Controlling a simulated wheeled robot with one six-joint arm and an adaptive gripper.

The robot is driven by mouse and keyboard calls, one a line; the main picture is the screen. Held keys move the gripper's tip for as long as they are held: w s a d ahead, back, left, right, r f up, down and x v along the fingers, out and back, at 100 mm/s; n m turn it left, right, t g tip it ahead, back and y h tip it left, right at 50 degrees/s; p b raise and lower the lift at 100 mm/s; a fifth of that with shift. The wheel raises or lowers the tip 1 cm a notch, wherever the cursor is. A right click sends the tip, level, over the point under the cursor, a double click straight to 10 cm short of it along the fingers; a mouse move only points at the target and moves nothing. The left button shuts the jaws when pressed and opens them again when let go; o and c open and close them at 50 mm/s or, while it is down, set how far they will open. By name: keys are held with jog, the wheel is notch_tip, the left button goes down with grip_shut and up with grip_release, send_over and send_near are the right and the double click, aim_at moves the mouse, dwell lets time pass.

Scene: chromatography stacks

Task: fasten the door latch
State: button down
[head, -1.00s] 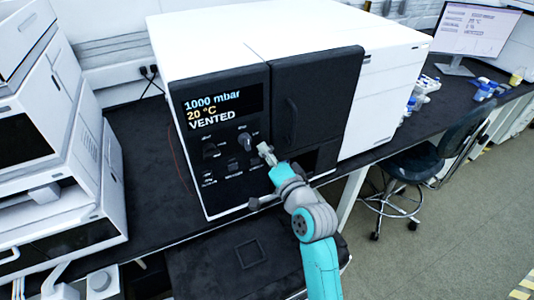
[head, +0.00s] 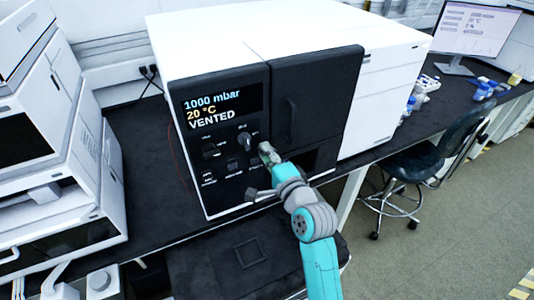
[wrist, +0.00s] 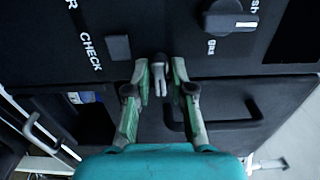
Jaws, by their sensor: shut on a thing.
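The instrument's dark door (head: 318,100) is shut against the front, with its bar handle showing; the door and its handle (wrist: 225,122) also show in the wrist view. My gripper (head: 264,149) is at the door's left edge, beside the control panel. In the wrist view my gripper (wrist: 160,72) has its two fingers on either side of a small grey latch lever (wrist: 158,82) at the seam between panel and door, and is shut on it. The head view hides most of the lever behind the fingers.
The control panel (head: 222,120) reads 1000 mbar, 20 °C, VENTED, and has knobs close to my gripper, including a round gas knob (wrist: 228,17). A white instrument stack (head: 60,130) stands at left. A chair (head: 415,165) is at right.

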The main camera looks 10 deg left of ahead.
jog(key=c, duration=1.2)
grip_release()
jog(key=shift+s+d, duration=0.1)
jog(key=v, duration=1.1)
jog(key=shift+s+d, duration=0.25)
jog(key=shift+s, duration=0.05)
